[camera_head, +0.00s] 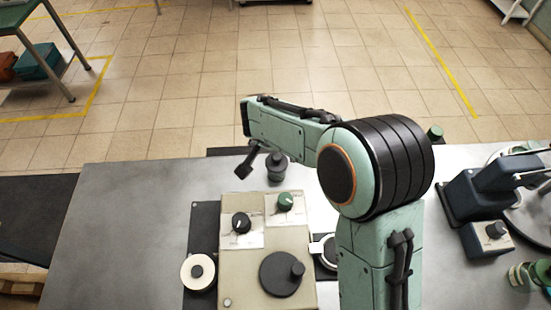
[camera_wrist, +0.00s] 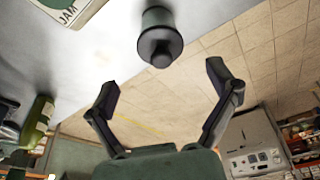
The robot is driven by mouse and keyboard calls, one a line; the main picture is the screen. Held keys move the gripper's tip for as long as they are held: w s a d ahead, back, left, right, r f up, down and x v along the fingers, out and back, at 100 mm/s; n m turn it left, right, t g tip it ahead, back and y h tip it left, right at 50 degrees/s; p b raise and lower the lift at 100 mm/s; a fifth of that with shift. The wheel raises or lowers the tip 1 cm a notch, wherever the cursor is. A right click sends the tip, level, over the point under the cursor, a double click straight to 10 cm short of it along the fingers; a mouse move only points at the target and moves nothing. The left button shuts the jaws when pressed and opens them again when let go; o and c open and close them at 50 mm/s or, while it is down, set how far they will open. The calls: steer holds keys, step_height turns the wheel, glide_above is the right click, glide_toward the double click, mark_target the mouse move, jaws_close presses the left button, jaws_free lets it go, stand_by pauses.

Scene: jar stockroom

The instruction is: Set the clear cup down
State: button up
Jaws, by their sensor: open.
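My gripper (camera_wrist: 163,86) is open in the wrist view, with nothing between its fingertips. A grey-green cylinder with a dark, knobbed end (camera_wrist: 160,38) stands just beyond the fingertips, apart from them. In the head view this cylinder (camera_head: 277,168) is on the metal table near its far edge, just right of my visible finger (camera_head: 247,162). I cannot make out a clear cup for certain. A greenish, glass-like object (camera_head: 522,276) at the lower right of the head view is partly cut off, and I cannot tell whether it is a cup.
A beige control box (camera_head: 243,262) with dials stands on the table (camera_head: 110,240), beside a white round piece (camera_head: 198,271). A dark blue machine (camera_head: 490,190) stands at the right. The table's left part is clear.

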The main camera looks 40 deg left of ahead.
steer(key=shift+v, duration=1.75)
steer(key=d+r+m+g+h, duration=0.1)
steer(key=d+r, duration=0.4)
steer(key=d, duration=0.7)
steer(key=d+r+m+h, duration=0.1)
steer(key=d+r, duration=0.3)
steer(key=d, duration=0.9)
steer(key=s+d+m+g+y, duration=0.1)
steer(key=s+d+g, duration=0.1)
steer(key=s+d, duration=0.8)
steer(key=s, duration=0.3)
steer(key=shift+d+r+m, duration=0.2)
steer(key=shift+d+m, duration=0.1)
